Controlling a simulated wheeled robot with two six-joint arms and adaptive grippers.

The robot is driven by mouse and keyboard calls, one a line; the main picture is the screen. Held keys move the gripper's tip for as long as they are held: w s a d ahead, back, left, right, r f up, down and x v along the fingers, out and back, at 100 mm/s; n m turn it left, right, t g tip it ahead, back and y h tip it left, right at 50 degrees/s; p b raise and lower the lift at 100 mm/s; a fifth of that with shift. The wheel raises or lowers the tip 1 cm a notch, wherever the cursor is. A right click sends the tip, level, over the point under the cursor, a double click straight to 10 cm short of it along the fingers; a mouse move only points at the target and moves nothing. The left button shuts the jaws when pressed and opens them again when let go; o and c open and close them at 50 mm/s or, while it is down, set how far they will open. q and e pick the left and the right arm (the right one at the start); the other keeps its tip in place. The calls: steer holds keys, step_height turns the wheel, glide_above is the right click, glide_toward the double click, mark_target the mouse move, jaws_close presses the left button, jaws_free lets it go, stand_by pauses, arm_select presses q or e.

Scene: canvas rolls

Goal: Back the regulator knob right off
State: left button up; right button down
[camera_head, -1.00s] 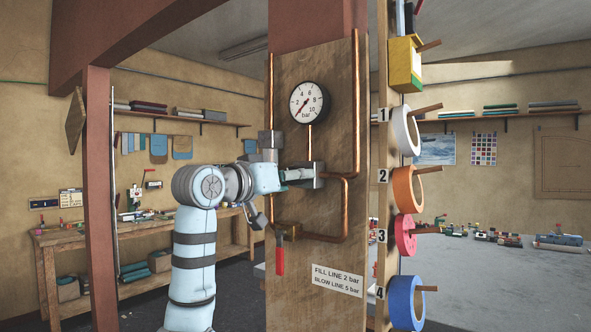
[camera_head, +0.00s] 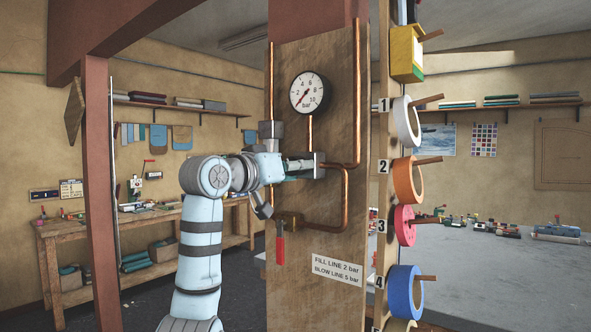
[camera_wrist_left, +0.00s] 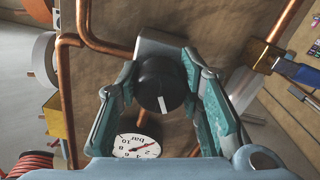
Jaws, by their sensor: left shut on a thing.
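The regulator knob (camera_wrist_left: 160,86) is round and black with a white mark pointing almost straight down in the left wrist view. It sits on a grey regulator body (camera_head: 319,165) on the wooden panel. My left gripper (camera_head: 303,169) is shut on the knob, one teal finger on each side of it; in the head view the fingers hide the knob. The pressure gauge (camera_head: 310,92) above has its needle at the lower left, near the low end of the scale. It also shows upside down in the left wrist view (camera_wrist_left: 136,146). My right gripper is not in view.
Copper pipes (camera_head: 346,200) run around the regulator. A red-handled valve (camera_head: 280,246) is below left, and a label (camera_head: 337,269) reads fill line 2 bar, blow line 5 bar. Tape rolls (camera_head: 404,226) hang on pegs along a post at the right.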

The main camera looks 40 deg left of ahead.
arm_select(q)
steer(key=shift+n, duration=0.3)
steer(key=n, duration=0.3)
steer(key=shift+n+b, duration=0.35)
steer(key=shift+n, duration=0.05)
steer(key=n, duration=0.3)
steer(key=shift+d+n+b, duration=0.1)
steer(key=shift+n+b, duration=0.2)
steer(key=shift+b, duration=0.1)
steer(key=n+b, duration=0.1)
steer(key=n, duration=0.2)
steer(key=shift+n, duration=0.3)
steer(key=n+b, duration=0.1)
steer(key=n, duration=0.2)
steer(key=shift+r+n, duration=0.1)
steer(key=shift+n, duration=0.2)
steer(key=n+b, duration=0.3)
steer(key=n, duration=0.4)
steer(key=n+b, duration=0.2)
steer(key=n, duration=0.2)
steer(key=shift+n, duration=0.3)
steer(key=shift+w+n+b, duration=0.1)
steer(key=shift+n+b, duration=0.4)
steer(key=shift+n, duration=1.2)
steer(key=shift+r, duration=0.1)
